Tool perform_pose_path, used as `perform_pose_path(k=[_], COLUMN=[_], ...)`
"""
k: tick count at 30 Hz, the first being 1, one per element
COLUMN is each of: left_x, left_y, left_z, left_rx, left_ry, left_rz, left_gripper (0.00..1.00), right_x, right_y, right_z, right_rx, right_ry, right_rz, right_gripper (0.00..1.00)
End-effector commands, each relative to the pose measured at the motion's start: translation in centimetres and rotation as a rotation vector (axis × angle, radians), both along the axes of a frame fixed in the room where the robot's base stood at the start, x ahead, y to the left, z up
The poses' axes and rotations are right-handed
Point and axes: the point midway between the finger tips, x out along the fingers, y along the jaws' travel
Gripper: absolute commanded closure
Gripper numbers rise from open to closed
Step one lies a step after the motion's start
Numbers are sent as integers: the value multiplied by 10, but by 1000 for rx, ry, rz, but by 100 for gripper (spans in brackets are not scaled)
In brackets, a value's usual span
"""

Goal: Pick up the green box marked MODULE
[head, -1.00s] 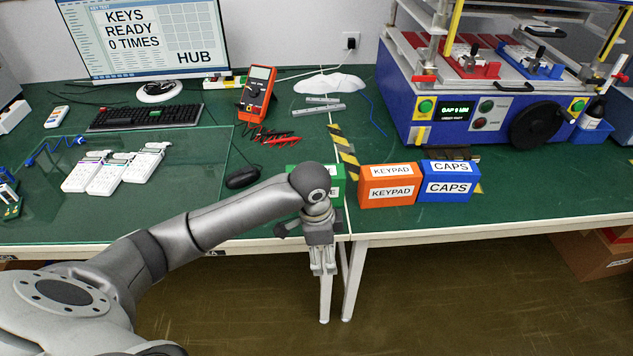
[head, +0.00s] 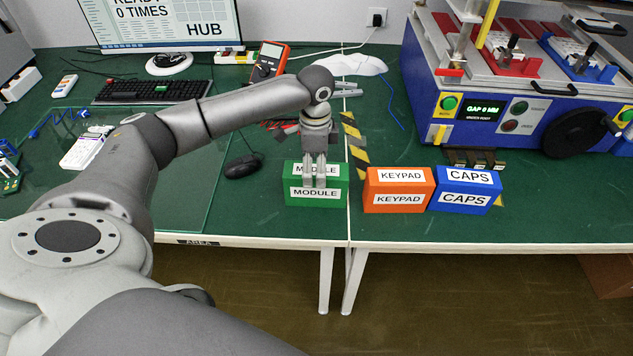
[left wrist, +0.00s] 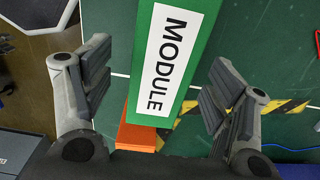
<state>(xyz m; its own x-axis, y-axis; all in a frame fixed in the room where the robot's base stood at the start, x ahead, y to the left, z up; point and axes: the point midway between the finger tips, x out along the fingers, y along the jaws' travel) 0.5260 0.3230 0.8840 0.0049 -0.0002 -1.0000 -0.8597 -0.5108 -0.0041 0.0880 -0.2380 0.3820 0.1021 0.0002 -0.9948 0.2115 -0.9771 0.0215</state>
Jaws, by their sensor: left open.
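The green box marked MODULE (head: 316,193) stands near the table's front edge, left of the orange box. My left gripper (head: 315,182) is above it, fingers pointing down and covering part of its top label in the head view. In the left wrist view the green box (left wrist: 172,55) lies between the two spread fingers of the left gripper (left wrist: 155,85), with visible gaps on both sides. The gripper is open and holds nothing. My right gripper is not in view.
An orange KEYPAD box (head: 398,190) and a blue CAPS box (head: 466,190) stand close together right of the green box. A black mouse (head: 243,166) lies to its left. A blue machine (head: 520,115) stands at the back right.

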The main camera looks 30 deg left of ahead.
Motion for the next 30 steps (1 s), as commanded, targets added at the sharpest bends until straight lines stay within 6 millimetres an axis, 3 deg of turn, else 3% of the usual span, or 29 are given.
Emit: perform_pose_path(k=[3,6,15,23,30], left_x=[0,-1,-2,-2,-2], left_y=[0,0,1,1,1], left_z=[-8,-17,-57,-60,-60], left_rx=[0,0,1,1,1], left_ry=[0,1,-1,-2,-2], left_rz=[-1,-1,-1,-2,-2], left_gripper=[21,21,21,21,52], right_x=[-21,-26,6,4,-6], right_y=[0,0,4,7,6], right_z=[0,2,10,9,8], right_rx=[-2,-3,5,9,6], right_ry=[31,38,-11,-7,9], right_rz=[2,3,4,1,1], right_gripper=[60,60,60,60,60])
